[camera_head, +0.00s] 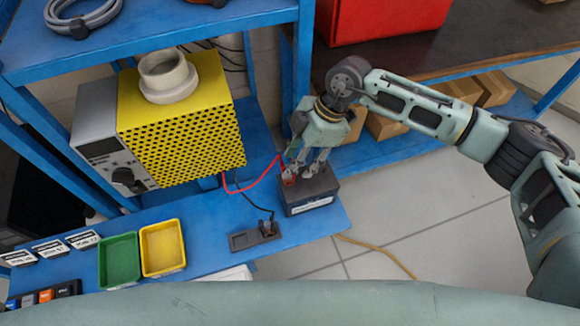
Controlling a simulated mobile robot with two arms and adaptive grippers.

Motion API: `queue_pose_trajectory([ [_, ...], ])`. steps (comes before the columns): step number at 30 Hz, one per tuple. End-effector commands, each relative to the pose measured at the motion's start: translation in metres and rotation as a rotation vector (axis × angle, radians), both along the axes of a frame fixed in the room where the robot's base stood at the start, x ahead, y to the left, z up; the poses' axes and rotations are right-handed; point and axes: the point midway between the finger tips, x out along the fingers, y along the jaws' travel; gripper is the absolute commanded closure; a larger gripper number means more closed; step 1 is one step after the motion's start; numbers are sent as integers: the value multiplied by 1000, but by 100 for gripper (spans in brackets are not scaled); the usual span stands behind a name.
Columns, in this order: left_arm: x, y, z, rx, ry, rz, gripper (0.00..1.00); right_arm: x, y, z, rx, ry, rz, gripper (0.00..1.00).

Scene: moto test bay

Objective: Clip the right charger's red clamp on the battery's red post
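The charger (180,130) is a yellow perforated box with a grey front, on the blue bench at left. Its red cable (250,186) runs right to a red piece (289,180) at the left end of the dark battery (310,197). This piece looks like the red clamp, but the fingers partly hide it and I cannot tell it from the post. My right gripper (301,171) points down just over the battery, its fingertips apart, the left one at the red piece. A black clamp (266,228) sits on a dark holder in front of the battery. My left gripper is out of view.
A white ring-shaped part (166,77) stands on the charger. Green (119,260) and yellow (163,248) trays and label cards lie at the bench's left. A blue upright (303,60) stands behind my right gripper. A red box (385,18) and cardboard boxes (385,124) are at the back.

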Motion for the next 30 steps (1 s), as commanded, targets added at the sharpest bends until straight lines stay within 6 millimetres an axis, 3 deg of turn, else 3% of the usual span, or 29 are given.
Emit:
queue_pose_trajectory([
  [6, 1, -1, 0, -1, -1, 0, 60, 5, -17, 41, 0, -3, -1, 60],
  [12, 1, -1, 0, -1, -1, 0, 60, 7, -25, 60, 0, 0, -1, 60],
  [30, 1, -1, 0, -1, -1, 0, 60, 8, -26, 64, 0, 0, 0, 60],
])
